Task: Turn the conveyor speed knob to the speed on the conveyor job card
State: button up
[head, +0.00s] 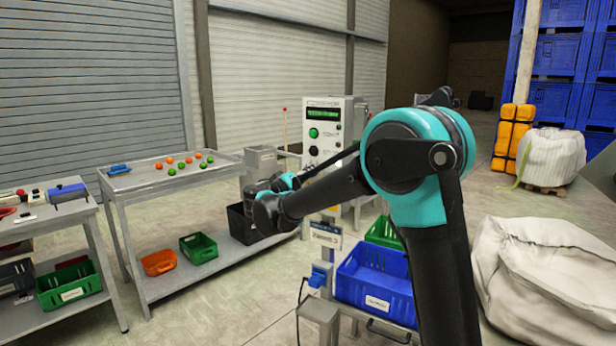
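The conveyor control box (329,106) is a pale upright panel at the middle back, with a lit green text display (323,114). On its face are a green round control (313,133) and a dark round knob (314,151) below it. I cannot tell which one sets the speed, and no pointer or scale is readable. A small white card (326,235) stands in front of the conveyor; its print is too small to read, and I cannot tell if it is the job card. My arm crosses in front, and its lower links pass close to the box.
A grey table (145,180) on the left holds orange and green balls and a blue item. A blue crate (350,283) and a green crate (381,231) stand below my arm. White bulk sacks (540,265) are at right. The floor at lower middle is mostly clear.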

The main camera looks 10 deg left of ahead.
jog(key=shift+w+d, duration=0.25)
jog(key=shift+w, duration=0.25)
grip_shut()
jog(key=shift+n, duration=3.9)
